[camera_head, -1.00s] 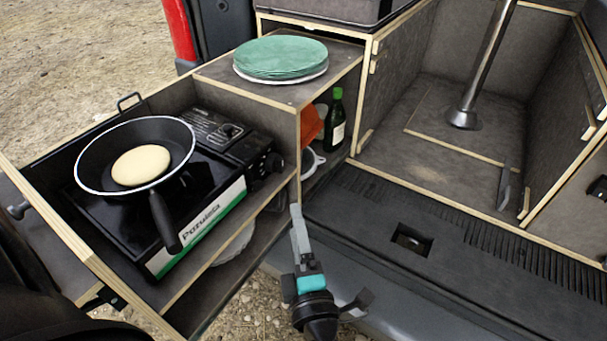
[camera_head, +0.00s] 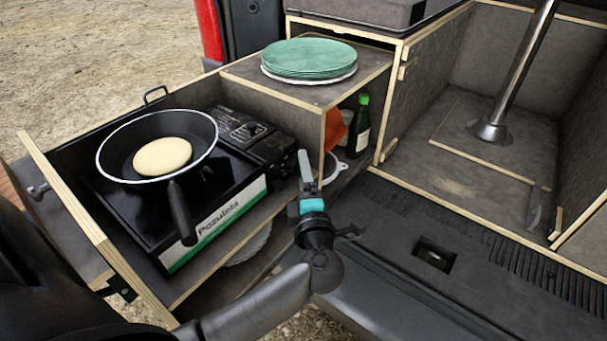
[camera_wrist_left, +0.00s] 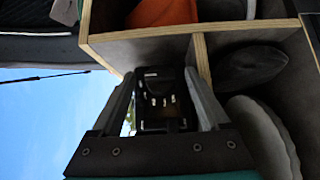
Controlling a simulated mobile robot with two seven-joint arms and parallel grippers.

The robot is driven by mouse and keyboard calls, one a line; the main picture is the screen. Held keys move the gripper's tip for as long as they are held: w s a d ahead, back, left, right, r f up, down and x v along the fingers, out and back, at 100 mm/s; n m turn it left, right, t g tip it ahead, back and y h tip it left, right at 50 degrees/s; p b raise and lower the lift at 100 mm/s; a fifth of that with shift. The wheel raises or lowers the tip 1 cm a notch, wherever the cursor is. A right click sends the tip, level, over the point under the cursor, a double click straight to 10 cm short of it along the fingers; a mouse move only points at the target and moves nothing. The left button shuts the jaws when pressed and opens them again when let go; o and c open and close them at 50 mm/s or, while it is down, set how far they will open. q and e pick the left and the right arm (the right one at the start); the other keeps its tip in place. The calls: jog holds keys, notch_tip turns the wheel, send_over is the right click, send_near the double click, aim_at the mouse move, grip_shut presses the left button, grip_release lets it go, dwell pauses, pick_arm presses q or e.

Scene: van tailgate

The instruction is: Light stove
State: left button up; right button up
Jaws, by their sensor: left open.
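The black portable stove (camera_head: 225,190) with a white and green front sits in the pulled-out drawer. Its control end (camera_head: 250,135) is at the right, next to the shelf. A dark pan (camera_head: 115,160) with a pale round pancake (camera_head: 162,156) stands on it, handle toward me. My left gripper (camera_head: 304,160) is at the stove's right end, and its finger hides the knob area there. In the left wrist view its two fingers (camera_wrist_left: 163,85) are apart, with the dark stove end (camera_wrist_left: 160,105) showing between them. I cannot tell whether they touch it. My right gripper is not in view.
A wooden shelf (camera_head: 245,80) beside the stove bears green plates (camera_head: 308,57). A green bottle (camera_head: 360,128) and an orange item (camera_head: 335,128) stand inside it. The drawer's wooden edge (camera_head: 95,235) is at the left. The van compartment on the right is mostly clear.

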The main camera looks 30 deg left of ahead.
pick_arm(q)
jog(key=shift+w+a, duration=0.25)
grip_shut()
dwell(0.6)
